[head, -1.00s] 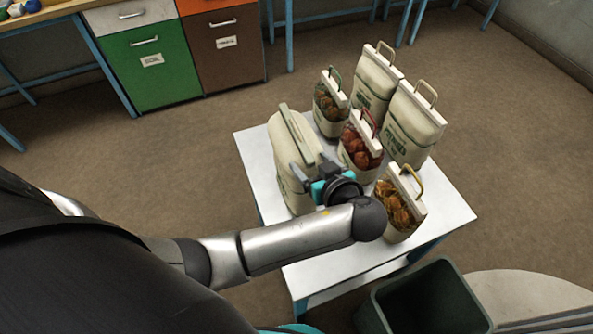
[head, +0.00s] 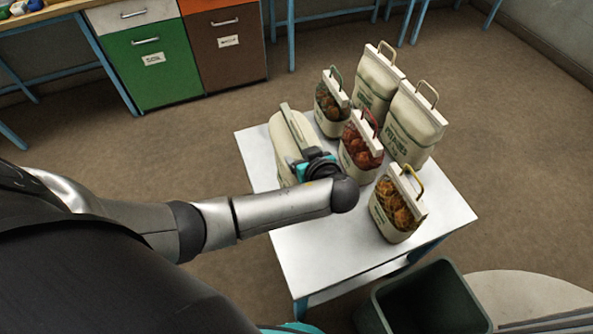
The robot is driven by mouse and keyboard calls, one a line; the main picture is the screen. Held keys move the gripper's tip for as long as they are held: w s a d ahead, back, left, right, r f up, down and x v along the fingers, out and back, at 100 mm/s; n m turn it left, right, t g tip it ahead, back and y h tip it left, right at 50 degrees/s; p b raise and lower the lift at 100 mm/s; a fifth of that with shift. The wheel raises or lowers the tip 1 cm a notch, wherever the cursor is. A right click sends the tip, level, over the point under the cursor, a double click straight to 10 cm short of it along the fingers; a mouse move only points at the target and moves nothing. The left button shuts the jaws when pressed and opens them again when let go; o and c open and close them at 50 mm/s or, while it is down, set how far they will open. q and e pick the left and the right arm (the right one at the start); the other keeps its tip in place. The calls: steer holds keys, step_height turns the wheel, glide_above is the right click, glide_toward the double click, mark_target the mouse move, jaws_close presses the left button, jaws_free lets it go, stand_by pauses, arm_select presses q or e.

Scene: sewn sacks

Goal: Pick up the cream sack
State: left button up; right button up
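A plain cream sack (head: 285,138) with a pale top bar stands at the left of the white table (head: 325,262). Two other cream sacks with green print stand at the back right, one behind (head: 377,82) and one nearer (head: 412,125). My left gripper (head: 309,166) is at the near right side of the plain cream sack, close against it. Its fingers are hidden by its own body and wrist, so I cannot tell whether they are open or shut. My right gripper is not in view.
Three smaller sacks with windows stand on the table: a brown one (head: 331,108), a red one (head: 359,150) and an orange-brown one (head: 397,208). A dark bin (head: 425,300) stands at the near right. The near table top is clear.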

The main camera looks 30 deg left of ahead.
arm_select(q)
steer(key=shift+s, duration=0.1)
steer(key=c, duration=1)
steer(key=shift+s+f, duration=0.1)
jaws_close()
steer(key=shift+s+d+f, duration=0.1)
steer(key=shift+f, duration=0.05)
steer(key=shift+w+r, duration=0.25)
steer(key=shift+r, duration=0.1)
